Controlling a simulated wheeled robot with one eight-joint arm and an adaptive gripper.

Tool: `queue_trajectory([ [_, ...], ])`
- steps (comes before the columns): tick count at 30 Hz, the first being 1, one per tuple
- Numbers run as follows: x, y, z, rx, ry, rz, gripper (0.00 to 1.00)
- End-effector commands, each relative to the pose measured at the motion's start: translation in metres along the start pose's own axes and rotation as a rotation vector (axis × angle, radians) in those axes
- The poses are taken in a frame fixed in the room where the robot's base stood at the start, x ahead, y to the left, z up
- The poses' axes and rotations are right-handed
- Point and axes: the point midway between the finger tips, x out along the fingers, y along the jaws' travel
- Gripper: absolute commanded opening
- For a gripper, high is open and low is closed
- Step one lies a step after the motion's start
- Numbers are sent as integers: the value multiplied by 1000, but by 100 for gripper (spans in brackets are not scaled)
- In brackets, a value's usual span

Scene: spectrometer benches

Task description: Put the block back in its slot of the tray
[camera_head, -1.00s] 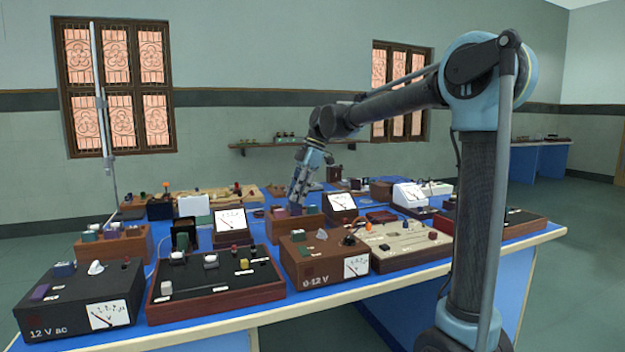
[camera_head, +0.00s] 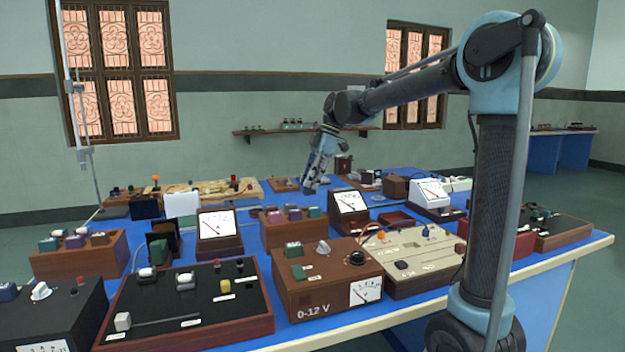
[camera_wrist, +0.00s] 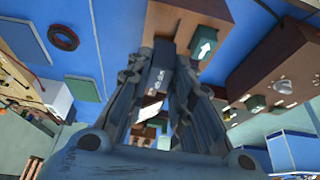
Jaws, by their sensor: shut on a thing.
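My gripper (camera_head: 316,176) is shut on a dark block, held in the air above the bench. In the wrist view the dark block (camera_wrist: 163,62) shows between the fingers, beside a wooden tray (camera_wrist: 187,12). A green block with a white arrow (camera_wrist: 205,44) is at the tray's right in that view. In the head view a brown wooden tray (camera_head: 290,234) stands below and left of my gripper, with purplish and green blocks along its top. Whether the held block is over a free slot cannot be told.
Another wooden tray (camera_head: 80,262) with several blocks stands at left. Wooden-cased meters (camera_head: 218,232) and (camera_head: 350,213), a 0-12 V box (camera_head: 330,282) and a black panel (camera_head: 190,305) crowd the blue bench. Small blue gaps remain between them.

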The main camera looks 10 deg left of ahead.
Motion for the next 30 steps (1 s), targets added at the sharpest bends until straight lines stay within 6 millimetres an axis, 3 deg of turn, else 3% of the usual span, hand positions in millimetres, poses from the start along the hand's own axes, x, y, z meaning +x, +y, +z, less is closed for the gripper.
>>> queue_trajectory([
  [30,48,0,14,-6,0,-2,0],
])
